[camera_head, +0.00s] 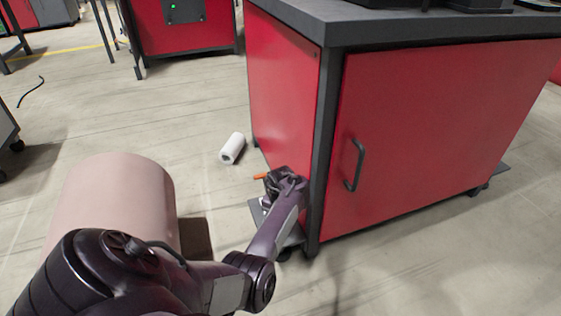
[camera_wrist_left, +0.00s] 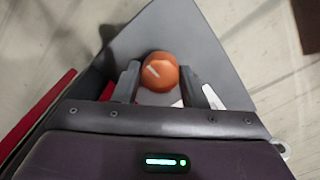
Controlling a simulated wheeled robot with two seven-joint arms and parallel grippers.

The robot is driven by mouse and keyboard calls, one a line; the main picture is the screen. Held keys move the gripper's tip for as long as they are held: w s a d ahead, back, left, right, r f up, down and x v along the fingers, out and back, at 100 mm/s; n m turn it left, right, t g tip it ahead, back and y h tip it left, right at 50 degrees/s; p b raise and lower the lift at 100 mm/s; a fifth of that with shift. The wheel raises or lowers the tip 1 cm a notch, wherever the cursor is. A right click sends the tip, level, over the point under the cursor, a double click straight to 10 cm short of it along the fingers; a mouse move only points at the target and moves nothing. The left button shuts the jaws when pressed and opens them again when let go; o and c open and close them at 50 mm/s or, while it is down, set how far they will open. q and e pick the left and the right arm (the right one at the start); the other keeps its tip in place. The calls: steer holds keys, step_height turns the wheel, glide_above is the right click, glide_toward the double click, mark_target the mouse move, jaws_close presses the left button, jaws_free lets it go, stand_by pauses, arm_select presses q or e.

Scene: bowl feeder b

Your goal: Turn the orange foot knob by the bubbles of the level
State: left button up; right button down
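The orange foot knob (camera_wrist_left: 159,71) shows in the left wrist view, round with a pale mark on top, above a grey foot plate (camera_wrist_left: 190,30). In the head view only a small orange part (camera_head: 260,176) shows at the low corner of the red cabinet (camera_head: 288,90); my gripper hides the rest. My left gripper (camera_wrist_left: 159,83) has its two fingers apart, one on each side of the knob. A gap seems to show at both sides, but I cannot tell whether they touch. The level and its bubbles are not clearly visible. My right gripper is not in view.
A white roll (camera_head: 232,148) lies on the floor left of the cabinet. A large pinkish cylinder (camera_head: 115,195) stands near my left arm. The cabinet door has a dark handle (camera_head: 355,165). The floor between the roll and the far machines is mostly clear.

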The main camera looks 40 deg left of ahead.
arm_select(q)
steer(key=c, duration=0.5)
steer(key=shift+r+p, duration=0.1)
steer(key=shift+p, duration=0.3)
